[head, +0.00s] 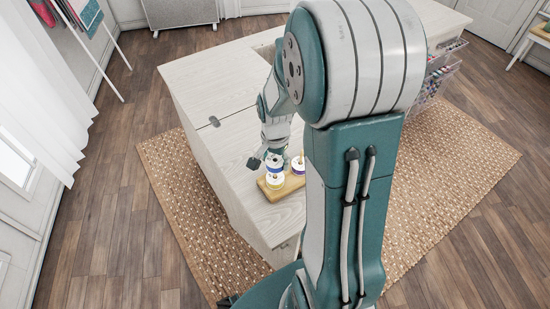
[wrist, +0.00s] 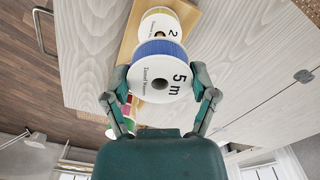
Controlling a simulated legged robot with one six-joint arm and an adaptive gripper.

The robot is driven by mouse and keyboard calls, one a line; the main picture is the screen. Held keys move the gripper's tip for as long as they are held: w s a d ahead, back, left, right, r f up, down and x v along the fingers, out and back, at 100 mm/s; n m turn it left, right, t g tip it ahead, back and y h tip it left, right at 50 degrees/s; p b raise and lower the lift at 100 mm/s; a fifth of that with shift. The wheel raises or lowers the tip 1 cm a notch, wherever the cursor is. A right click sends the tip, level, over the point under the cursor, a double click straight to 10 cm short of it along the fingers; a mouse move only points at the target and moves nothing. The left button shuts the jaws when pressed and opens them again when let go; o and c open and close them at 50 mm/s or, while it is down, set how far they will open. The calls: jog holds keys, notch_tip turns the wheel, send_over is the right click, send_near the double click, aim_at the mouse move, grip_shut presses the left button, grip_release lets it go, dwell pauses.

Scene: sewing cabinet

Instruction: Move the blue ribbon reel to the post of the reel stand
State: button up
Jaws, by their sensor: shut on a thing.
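The blue ribbon reel (wrist: 157,48) has white flanges, and one is printed "5 m". My gripper (wrist: 160,78) is shut on it, with a finger at each side of its rim. In the head view the blue reel (head: 275,163) appears just above a yellow-green reel (head: 275,181) on the wooden reel stand (head: 289,190). I cannot tell whether the two reels touch. A purple reel (head: 298,168) sits beside them on the stand, with a small tan post tip (head: 301,156) above it. The post beneath the blue reel is hidden.
The stand lies near the front edge of the pale wood cabinet top (head: 215,85). The cabinet top behind it is clear apart from a small dark fitting (head: 214,121). Racks of coloured spools (head: 437,75) hang on the right side.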

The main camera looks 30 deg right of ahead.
jog(key=shift+f, duration=0.65)
jog(key=o, duration=0.9)
jog(key=shift+c, duration=0.2)
notch_tip(320, 180, up, 12)
dwell(0.4)
